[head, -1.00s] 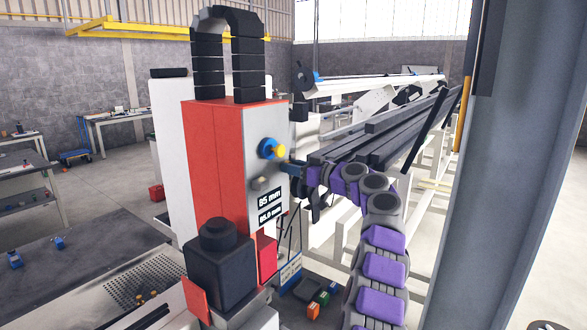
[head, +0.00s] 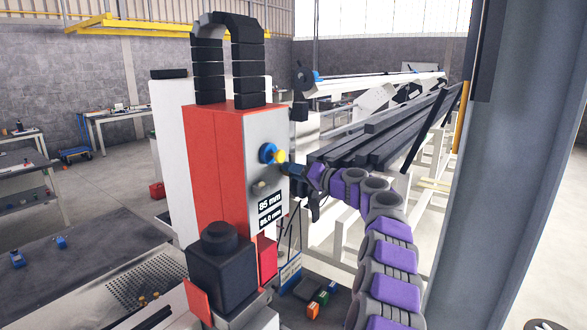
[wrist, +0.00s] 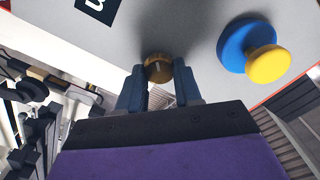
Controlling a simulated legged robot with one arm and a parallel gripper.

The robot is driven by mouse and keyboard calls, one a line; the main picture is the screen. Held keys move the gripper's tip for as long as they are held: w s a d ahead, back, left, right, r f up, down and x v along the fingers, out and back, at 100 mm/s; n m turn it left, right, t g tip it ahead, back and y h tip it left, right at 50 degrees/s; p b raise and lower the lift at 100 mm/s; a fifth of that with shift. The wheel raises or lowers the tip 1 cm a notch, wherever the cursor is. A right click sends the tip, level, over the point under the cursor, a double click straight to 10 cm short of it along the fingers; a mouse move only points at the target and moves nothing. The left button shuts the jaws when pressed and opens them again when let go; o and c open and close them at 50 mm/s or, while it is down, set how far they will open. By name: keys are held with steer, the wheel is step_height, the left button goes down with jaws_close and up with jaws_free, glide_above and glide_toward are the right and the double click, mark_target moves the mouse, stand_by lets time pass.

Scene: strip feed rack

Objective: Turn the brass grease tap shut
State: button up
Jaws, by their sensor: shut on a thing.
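The brass grease tap (wrist: 158,66) is a small round brass knob with a pale line across its face. It stands out from the grey panel (wrist: 200,25) in the wrist view. My gripper (wrist: 160,75) has one blue-grey fingertip on each side of the tap and is shut on it. In the head view my gripper (head: 284,169) is at the right edge of the panel, just below the blue disc with the yellow knob. There the tap is hidden by my gripper.
A blue disc with a yellow knob (head: 270,153) sticks out close to my gripper. A beige knob (head: 259,187) and a size display (head: 270,206) are on the red cabinet's (head: 205,150) panel. Dark bars (head: 375,145) lie on the rack behind my arm. A grey post (head: 480,200) stands right.

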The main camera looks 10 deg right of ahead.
steer(key=m+p, duration=0.5)
steer(key=m, duration=0.3)
steer(key=shift+d+f, duration=0.1)
steer(key=shift+f, duration=0.05)
steer(key=shift+f+m, duration=0.1)
steer(key=shift+m, duration=0.3)
steer(key=o, duration=0.7)
steer(key=shift+w, duration=0.1)
steer(key=o, duration=0.3)
steer(key=shift+w+f, duration=0.1)
steer(key=shift+w, duration=0.05)
steer(key=shift+o, duration=0.2)
steer(key=shift+d, duration=0.1)
steer(key=shift+s+r, duration=0.2)
steer(key=shift+d, duration=0.1)
